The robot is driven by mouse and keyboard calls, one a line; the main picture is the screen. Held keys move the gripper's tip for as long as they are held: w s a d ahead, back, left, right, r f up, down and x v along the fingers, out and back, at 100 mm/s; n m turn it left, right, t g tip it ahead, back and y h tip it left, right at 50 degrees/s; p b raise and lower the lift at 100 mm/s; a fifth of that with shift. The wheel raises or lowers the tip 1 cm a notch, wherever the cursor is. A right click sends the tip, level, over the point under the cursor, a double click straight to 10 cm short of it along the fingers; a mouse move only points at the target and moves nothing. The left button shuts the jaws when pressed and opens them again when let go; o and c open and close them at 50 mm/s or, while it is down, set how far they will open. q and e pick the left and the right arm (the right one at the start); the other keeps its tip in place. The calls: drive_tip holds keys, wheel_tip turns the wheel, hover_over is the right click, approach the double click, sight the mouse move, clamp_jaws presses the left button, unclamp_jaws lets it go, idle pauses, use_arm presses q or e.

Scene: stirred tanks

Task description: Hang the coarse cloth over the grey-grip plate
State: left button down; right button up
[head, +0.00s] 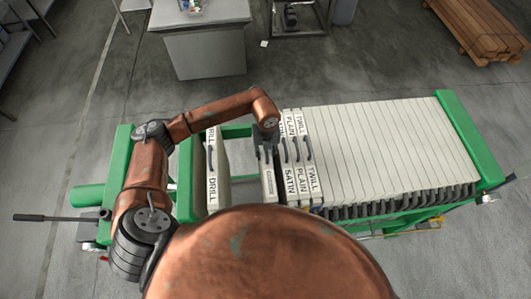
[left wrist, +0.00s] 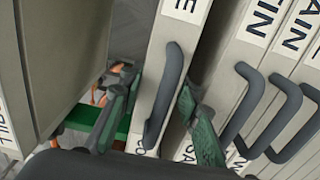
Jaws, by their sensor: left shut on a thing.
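My left gripper (head: 266,150) reaches down to a pale plate (head: 268,187) standing upright in the gap of the green frame. The plate's label is partly hidden; "CO" shows at one end and "E" at the other. Other plates also have dark grips, so I cannot single out the grey-grip plate by colour. No loose cloth shows. My right gripper is not in view.
The green frame (head: 467,140) holds a long row of pale plates (head: 375,150) on the right. The nearest are marked SATIN, PLAIN and TWILL. A DRILL plate (head: 212,165) stands left of the held one, with gaps around it. A grey table (head: 205,52) stands behind.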

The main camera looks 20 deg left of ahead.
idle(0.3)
use_arm(q)
drive_tip(key=c, duration=1.4)
unclamp_jaws()
drive_tip(key=shift+f, duration=0.1)
drive_tip(key=shift+o, duration=0.2)
wheel_tip(320, 180, up, 12)
drive_tip(key=shift+r, duration=0.1)
